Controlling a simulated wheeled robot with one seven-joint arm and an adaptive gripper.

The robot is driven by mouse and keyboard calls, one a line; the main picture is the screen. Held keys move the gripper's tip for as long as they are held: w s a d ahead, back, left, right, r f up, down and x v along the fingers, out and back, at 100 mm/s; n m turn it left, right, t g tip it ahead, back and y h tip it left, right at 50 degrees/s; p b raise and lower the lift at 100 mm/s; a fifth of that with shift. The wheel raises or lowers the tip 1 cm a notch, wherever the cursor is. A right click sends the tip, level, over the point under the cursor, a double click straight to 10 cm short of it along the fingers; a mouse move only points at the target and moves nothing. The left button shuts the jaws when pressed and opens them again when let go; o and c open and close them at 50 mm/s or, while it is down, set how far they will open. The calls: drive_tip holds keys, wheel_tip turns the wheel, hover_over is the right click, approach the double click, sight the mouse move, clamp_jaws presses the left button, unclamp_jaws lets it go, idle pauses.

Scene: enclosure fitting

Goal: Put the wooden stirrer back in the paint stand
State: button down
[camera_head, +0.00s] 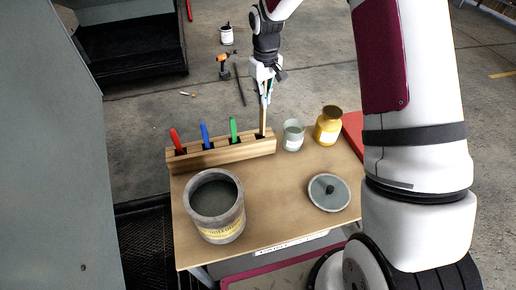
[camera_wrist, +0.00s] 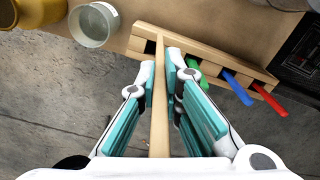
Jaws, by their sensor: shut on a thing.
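The paint stand (camera_head: 222,156) is a long wooden block at the back of the table, with a row of dark slots; it also shows in the wrist view (camera_wrist: 200,53). The wooden stirrer (camera_head: 263,119) is a thin pale stick, upright in the head view. My gripper (camera_head: 265,98) is shut on its upper part, above the right end of the stand. In the wrist view the stirrer (camera_wrist: 159,105) runs between the teal finger pads (camera_wrist: 160,85). Its lower end meets the rightmost slot; how deep it sits I cannot tell.
Red (camera_head: 177,139), blue (camera_head: 206,134) and green (camera_head: 234,128) handles stand in the other slots. A grey-green cup (camera_head: 293,136) and yellow jar (camera_head: 329,126) are right of the stand. A large pot (camera_head: 217,208) and round lid (camera_head: 328,192) are in front.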

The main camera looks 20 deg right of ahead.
sight(261, 119)
drive_tip(key=w+f+n+b, duration=0.1)
drive_tip(key=f+n+b, duration=0.2)
drive_tip(key=f+n, duration=0.1)
drive_tip(key=w+f+n+b, duration=0.2)
drive_tip(key=f+n+b, duration=0.1)
drive_tip(key=f+n, duration=0.2)
drive_tip(key=w+f+n+b, duration=0.1)
drive_tip(key=f+n+b, duration=0.2)
drive_tip(key=f+n, duration=0.1)
drive_tip(key=shift+w+d+f+n, duration=0.3)
drive_tip(key=shift+w+n, duration=0.1)
drive_tip(key=shift+n, duration=0.2)
drive_tip(key=c, duration=1.7)
unclamp_jaws()
drive_tip(key=shift+f, duration=0.1)
